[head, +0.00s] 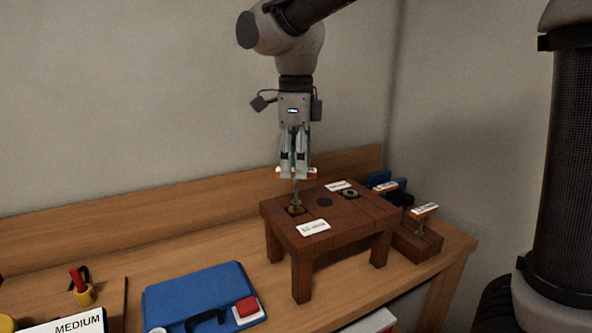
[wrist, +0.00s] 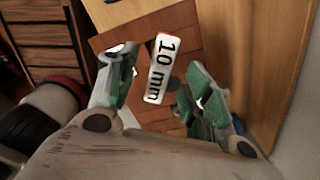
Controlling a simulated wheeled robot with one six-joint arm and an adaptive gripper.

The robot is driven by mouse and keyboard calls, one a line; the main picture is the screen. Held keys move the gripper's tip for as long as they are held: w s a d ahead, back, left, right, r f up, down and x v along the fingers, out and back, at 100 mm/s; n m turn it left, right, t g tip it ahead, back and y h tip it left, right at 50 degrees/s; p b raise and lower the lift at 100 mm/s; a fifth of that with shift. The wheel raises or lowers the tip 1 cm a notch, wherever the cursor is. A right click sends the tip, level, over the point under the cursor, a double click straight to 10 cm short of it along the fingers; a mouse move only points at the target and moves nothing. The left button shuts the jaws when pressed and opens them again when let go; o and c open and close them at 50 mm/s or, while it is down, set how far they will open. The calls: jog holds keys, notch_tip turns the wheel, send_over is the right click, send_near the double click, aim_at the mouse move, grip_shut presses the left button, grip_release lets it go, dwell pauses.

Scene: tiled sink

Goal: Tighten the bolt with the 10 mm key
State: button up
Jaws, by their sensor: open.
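The 10 mm key (wrist: 165,62) has a white label reading "10 mm" and lies between my fingers in the wrist view. In the head view, the key (head: 296,188) stands upright, its thin shaft ending at the yellowish bolt (head: 296,210) on the left part of a small dark wooden stand (head: 281,226). Whether its tip is fully seated I cannot tell. My gripper (head: 295,176) points straight down over the key with fingers open on either side of its labelled head. It also shows open in the wrist view (wrist: 160,75). The bolt is hidden in the wrist view.
The stand also bears a dark hole, a grey ring (head: 350,193) and white labels. Two other labelled keys (head: 387,186) (head: 424,210) stand at the right in a wooden block (head: 415,243). A blue case (head: 200,295) lies front left. A wall is behind.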

jog(key=shift+r, duration=2)
